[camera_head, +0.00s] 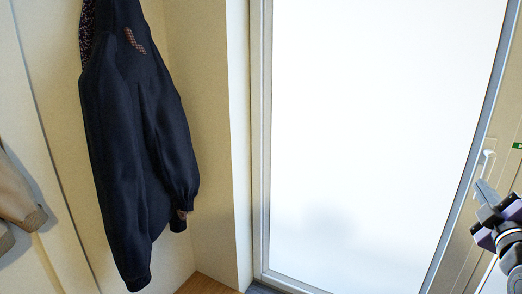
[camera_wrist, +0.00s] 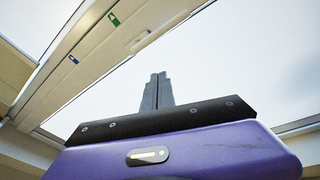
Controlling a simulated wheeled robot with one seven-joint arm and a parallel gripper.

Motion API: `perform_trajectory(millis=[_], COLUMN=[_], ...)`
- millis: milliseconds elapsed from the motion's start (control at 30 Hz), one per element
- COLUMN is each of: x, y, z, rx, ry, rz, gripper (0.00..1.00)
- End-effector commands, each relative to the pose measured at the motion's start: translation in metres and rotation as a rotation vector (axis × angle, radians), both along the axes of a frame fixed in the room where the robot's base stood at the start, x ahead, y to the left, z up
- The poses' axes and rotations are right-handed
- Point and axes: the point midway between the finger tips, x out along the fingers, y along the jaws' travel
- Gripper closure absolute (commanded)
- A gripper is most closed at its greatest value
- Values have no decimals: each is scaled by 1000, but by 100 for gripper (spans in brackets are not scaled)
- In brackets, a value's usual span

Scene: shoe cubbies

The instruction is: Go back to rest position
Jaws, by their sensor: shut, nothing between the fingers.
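My gripper (camera_head: 483,190) shows at the right edge of the head view, in front of the door frame near a door handle. Its fingers are together and hold nothing. In the wrist view my gripper (camera_wrist: 158,78) points up the picture, with its two grey fingers closed side by side above the purple body. The rest of my arm is mostly cut off by the right edge of the head view.
A bright glass door (camera_head: 375,130) in a metal frame fills the right half of the head view. Its handle (camera_head: 486,165) is close to my gripper. A dark jacket (camera_head: 135,140) hangs on the left wall, and a beige garment (camera_head: 15,195) hangs at the left edge.

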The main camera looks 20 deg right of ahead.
Motion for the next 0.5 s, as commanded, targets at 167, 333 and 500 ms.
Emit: perform_trajectory(millis=[167, 333, 500], x=[-13, -17, -23], y=[17, 56, 114], z=[0, -26, -66], rx=[110, 252, 429], ry=[-225, -399, -534], rz=[27, 100, 197], gripper=[100, 100, 100])
